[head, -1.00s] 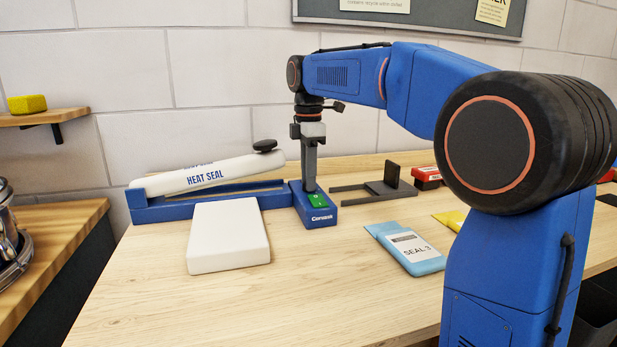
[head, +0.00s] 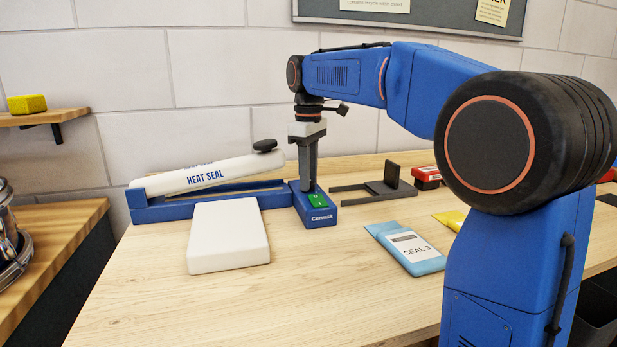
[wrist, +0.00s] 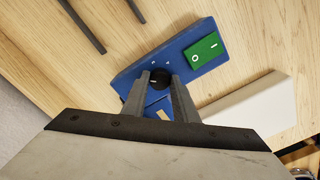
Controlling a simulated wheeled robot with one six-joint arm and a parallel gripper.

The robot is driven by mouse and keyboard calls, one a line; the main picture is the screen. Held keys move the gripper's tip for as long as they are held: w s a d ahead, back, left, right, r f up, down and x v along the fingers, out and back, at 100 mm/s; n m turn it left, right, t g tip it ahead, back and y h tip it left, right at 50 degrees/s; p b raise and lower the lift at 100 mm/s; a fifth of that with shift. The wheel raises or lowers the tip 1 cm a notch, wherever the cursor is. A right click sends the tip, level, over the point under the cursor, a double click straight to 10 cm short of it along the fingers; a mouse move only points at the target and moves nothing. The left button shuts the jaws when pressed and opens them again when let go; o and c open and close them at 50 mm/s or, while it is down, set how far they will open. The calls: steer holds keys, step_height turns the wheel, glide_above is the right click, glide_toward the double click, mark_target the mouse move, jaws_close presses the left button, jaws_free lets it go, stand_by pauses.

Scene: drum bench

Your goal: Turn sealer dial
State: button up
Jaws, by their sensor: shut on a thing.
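The heat sealer has a blue base (head: 160,211) and a white arm lettered HEAT SEAL (head: 205,175), raised at an angle with a black knob (head: 264,146) at its end. Its blue control box (head: 320,218) carries a green rocker switch (head: 318,201), which also shows in the wrist view (wrist: 204,50). The black dial (wrist: 160,78) with a light pointer mark sits on the box between my fingers. My gripper (head: 308,187) points straight down at the box and is shut on the dial, a finger on each side (wrist: 161,84). The dial is hidden in the head view.
A white block (head: 228,236) lies in front of the sealer. A blue pouch labelled SEAL 3 (head: 410,250) lies to the right, near a yellow pouch (head: 450,219). A dark grey stand (head: 390,184) and red box (head: 427,177) stand behind.

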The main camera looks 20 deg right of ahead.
steer(key=m, duration=0.5)
steer(key=shift+m, duration=0.3)
steer(key=m, duration=0.5)
steer(key=shift+m, duration=0.3)
steer(key=m, duration=0.5)
steer(key=shift+m, duration=2.4)
steer(key=o, duration=1.1)
steer(key=shift+c, duration=0.2)
steer(key=shift+r, duration=0.15)
